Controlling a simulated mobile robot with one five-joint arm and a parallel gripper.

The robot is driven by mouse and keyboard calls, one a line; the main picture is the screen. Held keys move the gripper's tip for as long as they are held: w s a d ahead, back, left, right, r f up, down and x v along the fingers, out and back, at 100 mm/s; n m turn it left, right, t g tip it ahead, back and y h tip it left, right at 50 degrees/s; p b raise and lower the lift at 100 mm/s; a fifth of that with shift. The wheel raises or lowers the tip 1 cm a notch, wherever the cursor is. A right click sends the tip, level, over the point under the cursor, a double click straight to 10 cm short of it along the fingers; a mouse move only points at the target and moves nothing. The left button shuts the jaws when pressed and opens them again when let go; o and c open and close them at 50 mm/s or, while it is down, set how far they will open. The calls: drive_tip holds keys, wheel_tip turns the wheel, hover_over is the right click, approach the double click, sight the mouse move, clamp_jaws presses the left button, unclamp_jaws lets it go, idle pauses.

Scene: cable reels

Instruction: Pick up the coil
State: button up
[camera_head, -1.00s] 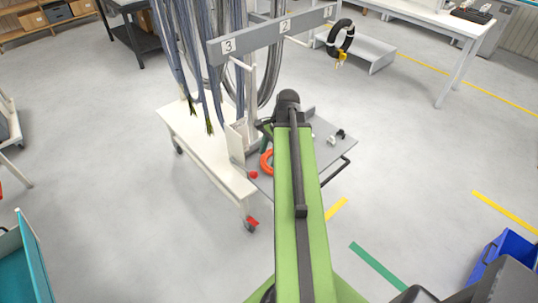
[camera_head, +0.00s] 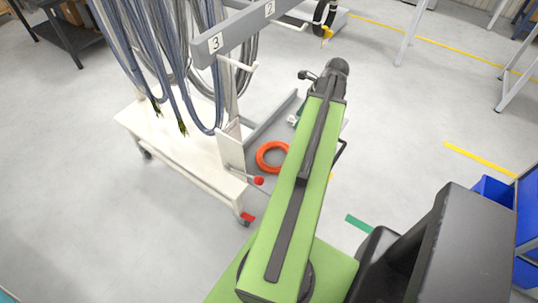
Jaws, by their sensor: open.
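An orange coil (camera_head: 260,160) lies flat on the grey shelf of the cart, just left of my green arm. The arm covers a little of its right side. A black coil (camera_head: 319,22) with a yellow tag (camera_head: 327,32) hangs from the rack at the top, partly cut off by the picture edge. My arm reaches up over the shelf, and its far end bends down out of sight. My gripper is hidden behind the arm, so its place relative to either coil does not show.
A white cart (camera_head: 180,150) with a grey numbered rack beam (camera_head: 240,32) carries long hanging grey-blue cables (camera_head: 150,50). A red knob (camera_head: 259,181) sticks out near the orange coil. Blue bins (camera_head: 495,190) stand at the right. Floor is clear at the lower left.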

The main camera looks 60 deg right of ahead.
drive_tip(key=b, duration=1.1)
hover_over(279, 143)
drive_tip(key=s+d, duration=0.1)
drive_tip(key=s, duration=0.2)
drive_tip(key=f, duration=1.1)
drive_tip(key=shift+w, duration=0.2)
drive_tip(key=shift+w+f, duration=0.15)
drive_tip(key=shift+f, duration=0.1)
drive_tip(key=b+x, duration=0.5)
drive_tip(key=shift+w, duration=0.15)
drive_tip(key=shift+r, duration=0.1)
clamp_jaws()
